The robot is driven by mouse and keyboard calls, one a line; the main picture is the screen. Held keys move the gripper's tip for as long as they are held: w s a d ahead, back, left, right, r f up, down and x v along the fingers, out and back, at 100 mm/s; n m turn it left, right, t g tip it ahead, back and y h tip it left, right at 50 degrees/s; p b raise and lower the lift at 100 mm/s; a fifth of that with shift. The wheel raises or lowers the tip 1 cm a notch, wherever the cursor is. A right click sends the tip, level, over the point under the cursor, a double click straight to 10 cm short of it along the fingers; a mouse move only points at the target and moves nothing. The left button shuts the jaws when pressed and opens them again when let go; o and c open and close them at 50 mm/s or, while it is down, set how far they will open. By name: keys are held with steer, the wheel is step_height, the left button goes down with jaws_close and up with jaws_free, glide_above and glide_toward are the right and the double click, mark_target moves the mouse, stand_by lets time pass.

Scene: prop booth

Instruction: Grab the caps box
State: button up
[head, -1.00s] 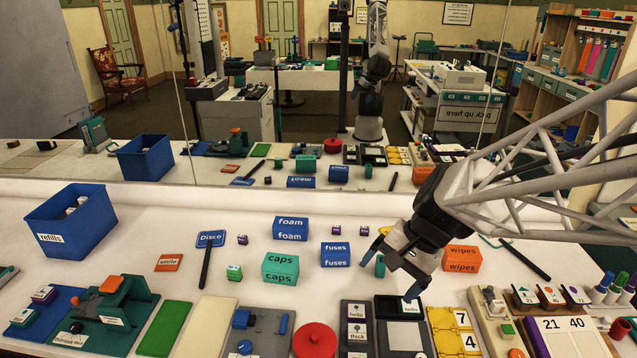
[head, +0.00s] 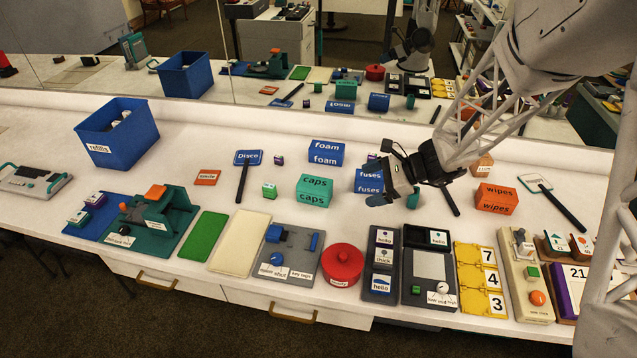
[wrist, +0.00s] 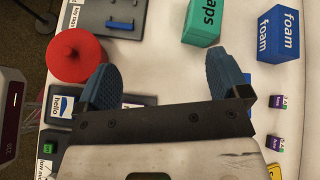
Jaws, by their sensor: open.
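The caps box (head: 314,190) is a teal-green block with "caps" on its top and front. It stands on the white table, left of the fuses box. My gripper (head: 396,173) is open and empty, to the right of the caps box and apart from it, partly covering the fuses box (head: 368,181). In the wrist view the caps box (wrist: 203,22) shows at the top, cut off by the frame edge, beyond the right finger. The two blue fingers of my gripper (wrist: 165,82) are spread with nothing held between them.
The blue foam box (head: 326,153) stands just behind the caps box. A red round lid (head: 342,262) and grey panels are in front. The orange wipes box (head: 496,199) stands right.

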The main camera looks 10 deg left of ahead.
mark_target(331, 192)
steer(key=w+a+f+m, duration=0.1)
steer(key=w+f, duration=0.1)
steer(key=f, duration=0.1)
steer(key=w+a+f+m+t+y, duration=0.1)
steer(key=w+f+m, duration=0.1)
steer(key=f, duration=0.1)
steer(key=w+f+m+y, duration=0.1)
steer(key=w+f+m, duration=0.1)
steer(key=w+f, duration=0.1)
steer(key=shift+a+f+t, duration=0.2)
steer(key=shift+a+t, duration=0.2)
steer(key=shift+x, duration=3)
steer(key=shift+a, duration=0.15)
steer(key=shift+x, duration=2.85)
steer(key=shift+c, duration=0.2)
steer(key=c, duration=1)
